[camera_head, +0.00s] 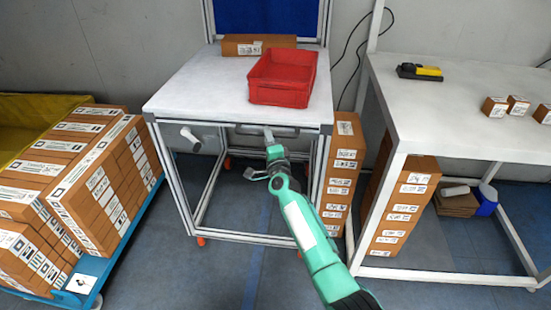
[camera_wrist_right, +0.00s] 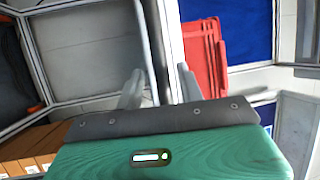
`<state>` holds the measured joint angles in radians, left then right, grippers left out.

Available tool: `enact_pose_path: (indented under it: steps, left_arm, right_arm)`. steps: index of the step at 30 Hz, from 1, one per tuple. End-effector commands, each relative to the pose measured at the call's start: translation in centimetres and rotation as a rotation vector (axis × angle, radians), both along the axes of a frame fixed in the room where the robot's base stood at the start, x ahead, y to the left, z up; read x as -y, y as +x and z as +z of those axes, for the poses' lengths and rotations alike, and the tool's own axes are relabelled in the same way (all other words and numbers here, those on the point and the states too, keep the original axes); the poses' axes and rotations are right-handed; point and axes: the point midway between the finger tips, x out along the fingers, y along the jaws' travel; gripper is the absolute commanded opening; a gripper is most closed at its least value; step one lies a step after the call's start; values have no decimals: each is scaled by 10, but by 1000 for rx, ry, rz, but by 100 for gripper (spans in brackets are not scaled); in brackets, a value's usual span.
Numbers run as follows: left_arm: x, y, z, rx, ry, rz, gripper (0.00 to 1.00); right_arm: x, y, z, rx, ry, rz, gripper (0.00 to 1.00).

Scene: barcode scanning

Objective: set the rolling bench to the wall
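The rolling bench (camera_head: 205,90) has a white top, a metal frame and orange casters. It stands close to the grey wall, with a blue panel (camera_head: 266,18) at its back. A grey handle (camera_head: 286,131) sits under its front edge. My right gripper (camera_head: 268,134) is at this front edge by the handle. In the right wrist view the two fingers of the right gripper (camera_wrist_right: 160,90) are apart, with the bench's front bar (camera_wrist_right: 156,45) showing between them. Contact with the handle cannot be made out. My left gripper is not in view.
A red crate (camera_head: 281,79) and a cardboard box (camera_head: 258,45) rest on the bench. A blue cart with stacked boxes (camera_head: 85,180) stands at left. Stacked boxes (camera_head: 342,170) stand beside the bench's right side. A white table (camera_head: 450,110) is at right. Floor in front is open.

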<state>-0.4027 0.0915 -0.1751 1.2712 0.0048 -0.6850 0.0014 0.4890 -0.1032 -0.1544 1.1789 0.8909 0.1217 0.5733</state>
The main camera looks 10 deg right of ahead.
Motion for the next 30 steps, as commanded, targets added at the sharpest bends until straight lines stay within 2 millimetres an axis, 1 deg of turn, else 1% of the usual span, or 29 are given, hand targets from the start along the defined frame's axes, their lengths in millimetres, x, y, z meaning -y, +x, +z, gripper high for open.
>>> enact_pose_path:
  steps: [1, 9, 15, 18, 24, 30]
  left_arm:
    - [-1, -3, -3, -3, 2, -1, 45]
    - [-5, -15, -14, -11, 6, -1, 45]
    - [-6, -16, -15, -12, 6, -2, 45]
    - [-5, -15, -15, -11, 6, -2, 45]
    - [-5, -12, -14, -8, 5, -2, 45]
    - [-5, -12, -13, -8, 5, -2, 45]
  right_arm:
    - [0, -9, -2, -1, 2, 0, 38]
    - [5, -55, -11, -1, 1, -1, 38]
    - [8, -87, -16, -1, -1, -1, 38]
    - [9, -98, -18, 0, 0, -1, 38]
    - [10, -110, -20, 1, -1, -1, 38]
    - [10, -111, -20, 0, -1, -1, 38]
